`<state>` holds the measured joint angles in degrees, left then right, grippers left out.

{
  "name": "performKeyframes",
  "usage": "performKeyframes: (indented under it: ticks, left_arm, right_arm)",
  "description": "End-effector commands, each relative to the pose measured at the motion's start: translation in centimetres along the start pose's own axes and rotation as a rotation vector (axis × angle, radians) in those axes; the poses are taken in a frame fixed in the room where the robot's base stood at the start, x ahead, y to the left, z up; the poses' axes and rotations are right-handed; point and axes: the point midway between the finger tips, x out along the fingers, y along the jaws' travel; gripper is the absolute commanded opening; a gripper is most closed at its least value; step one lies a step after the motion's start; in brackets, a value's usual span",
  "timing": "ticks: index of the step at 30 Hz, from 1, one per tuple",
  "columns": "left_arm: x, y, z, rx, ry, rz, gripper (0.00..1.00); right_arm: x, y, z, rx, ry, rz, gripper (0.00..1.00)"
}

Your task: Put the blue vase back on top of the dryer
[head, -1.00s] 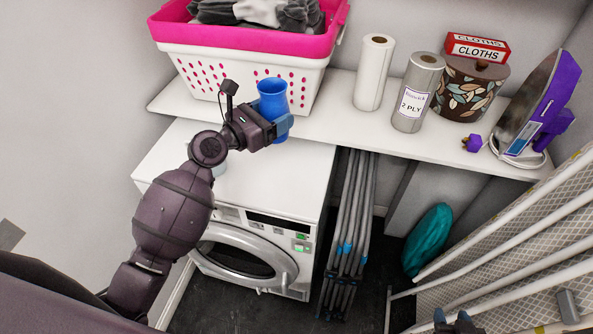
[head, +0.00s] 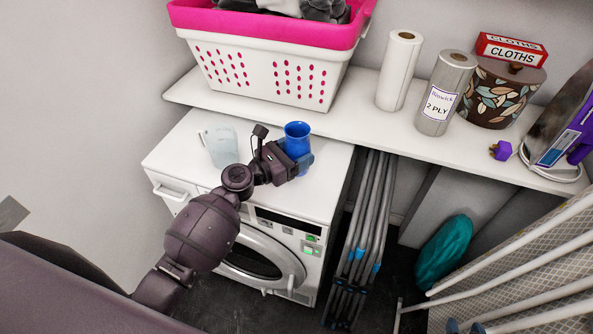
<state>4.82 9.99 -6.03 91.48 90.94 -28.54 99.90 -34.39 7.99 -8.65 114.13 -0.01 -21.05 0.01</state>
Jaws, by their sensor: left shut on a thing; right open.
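The blue vase (head: 297,140) is upright over the right part of the dryer top. My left gripper (head: 303,163) is shut on it, with a finger across its lower side. The white dryer (head: 240,192) stands below the shelf, with its round door and panel facing front. I cannot tell whether the base of the vase touches the dryer top, as the gripper hides part of it. My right gripper (head: 466,326) shows only as fingertips at the bottom edge, open and empty, far from the vase.
A clear container (head: 220,146) stands on the dryer's left part. The shelf (head: 350,115) above holds a pink and white basket (head: 265,65), paper rolls (head: 400,70), a patterned pot (head: 500,95) and an iron (head: 565,130). A folded rack (head: 360,230) stands right of the dryer.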

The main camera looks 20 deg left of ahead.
Motion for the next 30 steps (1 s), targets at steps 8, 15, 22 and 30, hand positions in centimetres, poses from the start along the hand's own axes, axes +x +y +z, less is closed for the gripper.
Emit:
performKeyframes:
  ticks: [8, 15, 22, 30]
  left_arm:
    - [0.0, 0.0, -2.3, -0.002, -0.001, 0.001, 0.33]
    - [0.0, 0.0, -5.1, -0.002, -0.001, 0.0, 0.33]
    - [0.1, 0.0, -5.1, 0.002, -0.002, 0.0, 0.33]
    - [0.0, 0.0, -5.5, 0.001, -0.001, 0.0, 0.75]
  right_arm:
    - [0.7, -0.1, 0.2, -0.003, 0.011, -0.002, 0.43]
    - [1.1, -0.1, 2.1, -0.004, -0.01, -0.001, 0.43]
    - [0.8, 0.0, 3.0, -0.003, -0.028, 0.002, 0.43]
    - [0.9, 0.0, 3.0, -0.003, -0.024, 0.001, 0.43]
